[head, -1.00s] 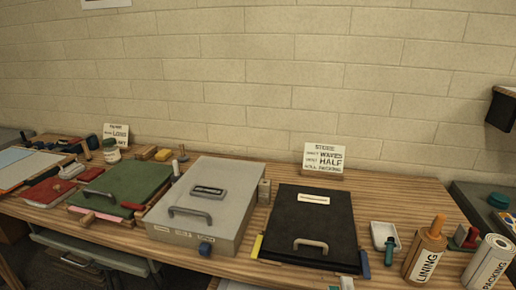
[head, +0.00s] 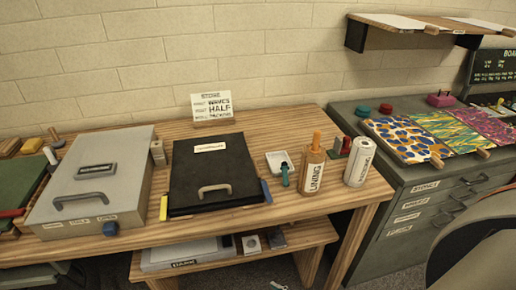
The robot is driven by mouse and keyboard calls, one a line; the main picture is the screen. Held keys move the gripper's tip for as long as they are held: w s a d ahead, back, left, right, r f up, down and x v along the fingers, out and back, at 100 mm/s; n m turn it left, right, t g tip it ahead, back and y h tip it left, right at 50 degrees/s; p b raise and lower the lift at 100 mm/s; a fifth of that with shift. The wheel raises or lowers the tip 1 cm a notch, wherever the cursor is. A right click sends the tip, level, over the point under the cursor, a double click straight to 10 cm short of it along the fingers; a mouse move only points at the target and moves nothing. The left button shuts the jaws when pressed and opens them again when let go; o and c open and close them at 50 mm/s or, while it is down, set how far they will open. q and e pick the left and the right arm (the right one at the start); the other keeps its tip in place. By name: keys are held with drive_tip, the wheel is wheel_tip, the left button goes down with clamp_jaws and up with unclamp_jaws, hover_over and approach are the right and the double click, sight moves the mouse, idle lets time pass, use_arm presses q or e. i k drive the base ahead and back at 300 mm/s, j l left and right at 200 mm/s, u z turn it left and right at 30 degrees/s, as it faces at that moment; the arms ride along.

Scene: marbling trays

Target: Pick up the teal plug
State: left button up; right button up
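A small round teal piece (head: 363,111), which looks like the teal plug, sits on top of the grey cabinet at the right, near its back left corner. A similar red piece (head: 386,108) stands just right of it. A teal-handled tool (head: 285,174) leans in a small white dish on the wooden table. Neither of my grippers shows in the head view.
The wooden table (head: 285,122) holds a grey case (head: 120,203), a black case (head: 233,171), a lining bottle (head: 313,168) and a white roll (head: 358,161). Patterned sheets (head: 445,130) cover much of the cabinet top. A wall shelf (head: 400,28) hangs above.

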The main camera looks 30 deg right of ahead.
sight(285, 168)
drive_tip(key=l+z, duration=0.4)
drive_tip(key=l, duration=0.15)
drive_tip(key=i+l+z, duration=0.15)
drive_tip(key=l+z, duration=0.2)
drive_tip(key=l, duration=0.2)
